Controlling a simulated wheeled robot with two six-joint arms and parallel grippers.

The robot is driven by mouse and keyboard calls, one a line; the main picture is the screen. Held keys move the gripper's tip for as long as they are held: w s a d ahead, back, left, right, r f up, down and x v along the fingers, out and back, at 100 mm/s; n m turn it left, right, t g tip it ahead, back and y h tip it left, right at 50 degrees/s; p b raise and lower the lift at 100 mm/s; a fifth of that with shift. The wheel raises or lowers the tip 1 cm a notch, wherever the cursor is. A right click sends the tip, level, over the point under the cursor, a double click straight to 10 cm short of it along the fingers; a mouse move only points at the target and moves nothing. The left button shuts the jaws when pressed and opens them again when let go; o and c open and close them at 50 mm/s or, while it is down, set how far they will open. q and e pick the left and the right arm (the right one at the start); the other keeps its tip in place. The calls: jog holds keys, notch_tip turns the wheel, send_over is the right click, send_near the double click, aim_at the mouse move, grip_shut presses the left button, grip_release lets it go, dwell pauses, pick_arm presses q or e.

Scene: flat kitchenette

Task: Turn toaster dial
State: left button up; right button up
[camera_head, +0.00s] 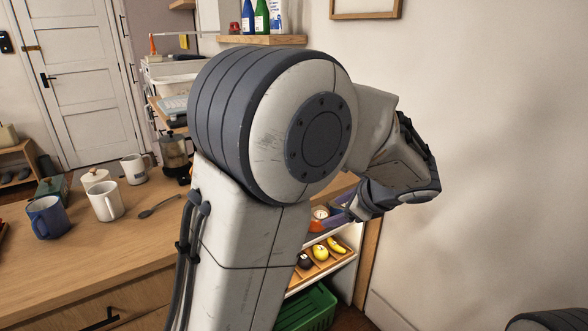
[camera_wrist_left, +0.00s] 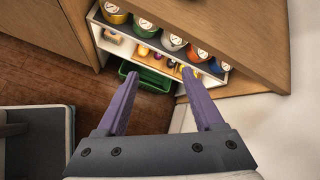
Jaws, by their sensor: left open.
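I cannot make out a toaster or a dial in either view. My large left arm covers the middle of the head view and hides much of the counter behind it. My left gripper (camera_head: 343,210) hangs past the counter's right end, beside the shelf unit. In the left wrist view its two purple fingers (camera_wrist_left: 159,78) are spread apart with nothing between them. They point toward the shelf of canisters, and no contact shows. My right gripper is not in view.
On the counter (camera_head: 75,265) stand a blue mug (camera_head: 48,217), white mugs (camera_head: 105,200), a spoon (camera_head: 158,206) and a dark green boxy thing (camera_head: 52,187). The low shelf holds canisters (camera_wrist_left: 172,42) and fruit (camera_head: 320,253). A green crate (camera_head: 308,308) sits below. A bare wall (camera_head: 490,150) is right.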

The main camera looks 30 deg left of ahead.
pick_arm(q)
jog(key=w+a+m+y+b, duration=0.2)
jog(key=w+a, duration=0.3)
jog(key=a, duration=0.4)
jog(key=w+a+r+m+t+y+b, duration=0.1)
jog(key=w+a+m+y+b, duration=0.1)
jog(key=w+a, duration=0.4)
jog(key=w+a+m+t+y+b, duration=0.1)
jog(key=w+a, duration=0.5)
jog(key=a, duration=0.8)
jog(key=m+y+b, duration=0.1)
jog(key=m+y, duration=0.1)
jog(key=y, duration=0.1)
jog(key=shift+w+r+y, duration=0.15)
jog(key=shift+r+y, duration=0.1)
jog(key=shift+y, duration=0.05)
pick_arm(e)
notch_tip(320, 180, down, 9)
pick_arm(q)
jog(key=shift+a, duration=0.1)
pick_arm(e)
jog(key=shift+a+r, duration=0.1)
pick_arm(q)
jog(key=shift+b, duration=0.3)
grip_shut()
